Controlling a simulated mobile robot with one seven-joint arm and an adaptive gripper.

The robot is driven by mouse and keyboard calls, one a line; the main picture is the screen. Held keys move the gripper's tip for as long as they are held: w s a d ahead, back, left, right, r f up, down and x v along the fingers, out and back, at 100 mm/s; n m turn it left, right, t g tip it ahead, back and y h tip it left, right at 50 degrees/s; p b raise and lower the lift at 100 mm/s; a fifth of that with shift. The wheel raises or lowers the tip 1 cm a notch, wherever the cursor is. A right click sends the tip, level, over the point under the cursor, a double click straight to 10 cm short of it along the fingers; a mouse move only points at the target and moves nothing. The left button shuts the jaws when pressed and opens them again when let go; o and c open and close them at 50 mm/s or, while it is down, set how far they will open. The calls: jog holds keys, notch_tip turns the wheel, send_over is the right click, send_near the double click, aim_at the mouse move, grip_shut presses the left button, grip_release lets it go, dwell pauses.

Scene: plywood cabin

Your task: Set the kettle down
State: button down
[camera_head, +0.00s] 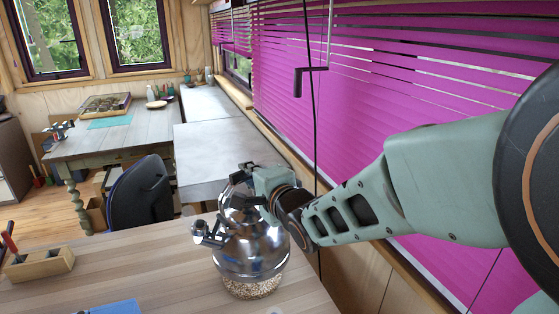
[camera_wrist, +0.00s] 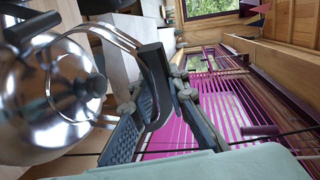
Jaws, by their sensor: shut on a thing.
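The shiny metal kettle (camera_head: 252,240) is over the near wooden table in the head view. My gripper (camera_head: 243,182) is above it, shut on its handle. In the wrist view, the kettle (camera_wrist: 40,95) lies at the left with its round lid knob facing me, and its black handle grip (camera_wrist: 155,78) is between the fingers of my gripper (camera_wrist: 160,92). A speckled tan round area (camera_head: 252,287) shows directly beneath the kettle's body. I cannot tell whether it is a mat or part of the kettle, nor whether the kettle bears on the table.
The near wooden table (camera_head: 165,265) has free room left of the kettle. A small wooden box (camera_head: 40,265) and a blue sheet (camera_head: 115,307) lie there. A dark chair (camera_head: 140,193) stands behind the table. Magenta blinds (camera_head: 370,110) and a hanging black cord (camera_head: 313,130) are close to my arm.

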jog(key=shift+a+f+b, duration=0.15)
jog(key=shift+f+b, duration=2.45)
jog(key=shift+f, duration=0.05)
jog(key=shift+f+b, duration=0.4)
jog(key=shift+f, duration=0.05)
